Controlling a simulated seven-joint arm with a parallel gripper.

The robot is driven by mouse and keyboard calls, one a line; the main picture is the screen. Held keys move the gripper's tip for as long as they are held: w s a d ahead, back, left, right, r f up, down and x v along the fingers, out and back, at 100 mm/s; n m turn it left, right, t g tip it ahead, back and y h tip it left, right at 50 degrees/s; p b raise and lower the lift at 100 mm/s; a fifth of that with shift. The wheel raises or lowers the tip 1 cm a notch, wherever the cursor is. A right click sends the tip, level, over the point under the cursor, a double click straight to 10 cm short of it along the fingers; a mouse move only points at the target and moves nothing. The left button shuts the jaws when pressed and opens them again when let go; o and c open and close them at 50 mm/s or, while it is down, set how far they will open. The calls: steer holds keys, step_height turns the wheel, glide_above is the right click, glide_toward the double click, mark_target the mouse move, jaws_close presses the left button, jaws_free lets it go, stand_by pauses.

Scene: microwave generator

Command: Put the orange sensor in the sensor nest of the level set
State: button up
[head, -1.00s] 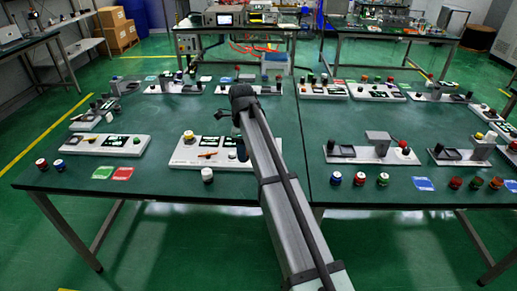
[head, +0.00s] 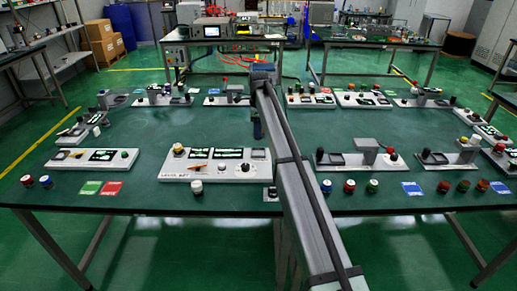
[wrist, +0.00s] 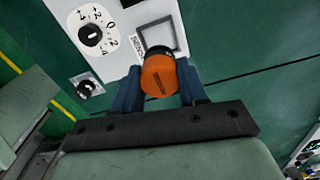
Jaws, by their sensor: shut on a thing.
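In the wrist view my gripper (wrist: 158,88) is shut on the orange sensor (wrist: 158,75), a round orange part with a dark slot mark and a black end. Just beyond it is a square grey-rimmed nest (wrist: 143,40) on a white panel, with lettering beside it that looks like "SENSOR". The sensor's far end overlaps the nest's near edge in the picture; I cannot tell whether they touch. In the head view my gripper (head: 257,130) is over the table near the white panel (head: 175,168) at front centre; the sensor cannot be made out there.
Several other panels stand around the green table (head: 150,120). A white-topped button (head: 196,187) and coloured cards (head: 111,189) lie along the front edge.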

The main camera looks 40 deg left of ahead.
step_height(320, 180, down, 8)
steer(key=shift+f, duration=0.1)
stand_by(0.4)
steer(key=shift+f, duration=0.1)
steer(key=o, duration=1.2)
step_height(320, 180, up, 12)
steer(key=shift+r, duration=0.15)
